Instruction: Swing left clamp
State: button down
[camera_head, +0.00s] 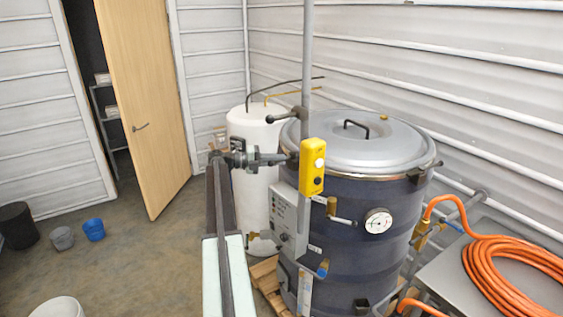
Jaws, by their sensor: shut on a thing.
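A large dark blue drum (365,245) stands right of centre under a grey domed lid (385,145) with a black handle. My gripper (284,158) reaches in from the left at the height of the lid's rim. It is shut on the left clamp (293,156) at the drum's left edge. The clamp is small here and mostly hidden by my fingers and the yellow box, so its angle cannot be told. Another clamp (425,169) sits at the right of the rim.
A yellow button box (312,166) hangs on a vertical pole (307,60) just right of my gripper. A black-knobbed lever (286,116) projects left above it. A white tank (252,150) stands behind. An orange hose (505,265) lies coiled at right.

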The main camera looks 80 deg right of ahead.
jog(key=shift+s, duration=0.25)
jog(key=shift+s, duration=0.2)
jog(key=c, duration=1.8)
grip_release()
jog(key=shift+d, duration=0.1)
jog(key=o, duration=0.3)
jog(key=shift+s+d+f+y, duration=0.1)
jog(key=shift+s+d+y, duration=0.05)
jog(key=shift+y, duration=0.15)
jog(key=shift+o, duration=0.2)
jog(key=f+v, duration=0.1)
jog(key=v, duration=0.7)
jog(key=shift+r+p, duration=0.4)
jog(key=shift+r, duration=0.05)
jog(key=shift+w, duration=0.2)
